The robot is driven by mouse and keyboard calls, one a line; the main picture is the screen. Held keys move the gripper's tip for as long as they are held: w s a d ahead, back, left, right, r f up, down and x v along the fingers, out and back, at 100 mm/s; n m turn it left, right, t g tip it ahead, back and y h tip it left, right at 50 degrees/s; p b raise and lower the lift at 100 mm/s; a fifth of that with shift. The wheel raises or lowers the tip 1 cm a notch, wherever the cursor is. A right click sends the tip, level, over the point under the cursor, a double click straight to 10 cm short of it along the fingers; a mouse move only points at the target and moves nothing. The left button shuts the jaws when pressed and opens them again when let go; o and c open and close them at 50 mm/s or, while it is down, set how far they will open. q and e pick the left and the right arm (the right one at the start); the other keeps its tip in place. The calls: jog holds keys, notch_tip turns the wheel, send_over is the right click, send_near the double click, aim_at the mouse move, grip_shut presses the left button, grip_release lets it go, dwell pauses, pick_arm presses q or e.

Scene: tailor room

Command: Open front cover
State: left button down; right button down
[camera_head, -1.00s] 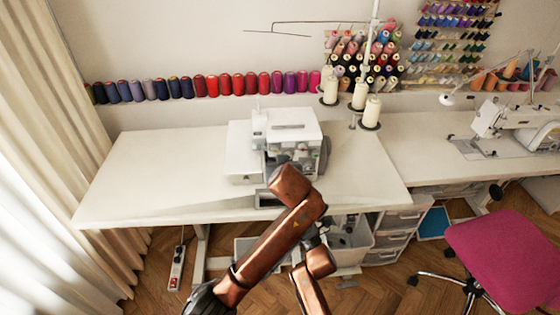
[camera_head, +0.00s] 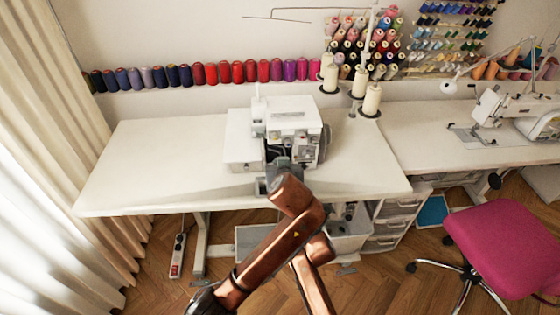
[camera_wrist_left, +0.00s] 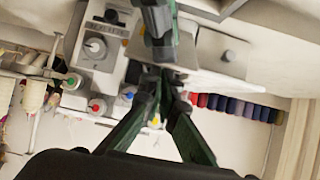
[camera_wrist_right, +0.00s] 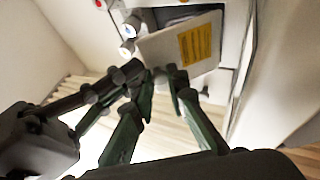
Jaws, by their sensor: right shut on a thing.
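The white overlock machine (camera_head: 292,115) stands on the white table, its front showing dark inner parts. In the right wrist view, its front cover (camera_wrist_right: 150,48) is a white flap with a yellow label, tilted away from the body. My right gripper (camera_wrist_right: 162,78) is shut on the cover's edge. My left gripper (camera_wrist_left: 165,78) is close beside it, its fingertips near each other against the machine's front; whether they are fully shut is unclear.
The white table (camera_head: 140,165) is clear to the left of the machine. Thread cones (camera_head: 371,100) stand on a holder behind right. A pink chair (camera_head: 505,245) is at the right. A second sewing machine (camera_head: 500,110) stands on the right table.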

pick_arm(q)
jog(key=shift+s+f, duration=0.15)
jog(key=shift+f, duration=0.4)
pick_arm(e)
jog(key=shift+w+d, duration=0.15)
jog(key=shift+w, duration=0.05)
pick_arm(q)
jog(key=shift+f, duration=0.15)
pick_arm(e)
jog(key=c, duration=1.9)
grip_release()
jog(key=shift+r, duration=0.15)
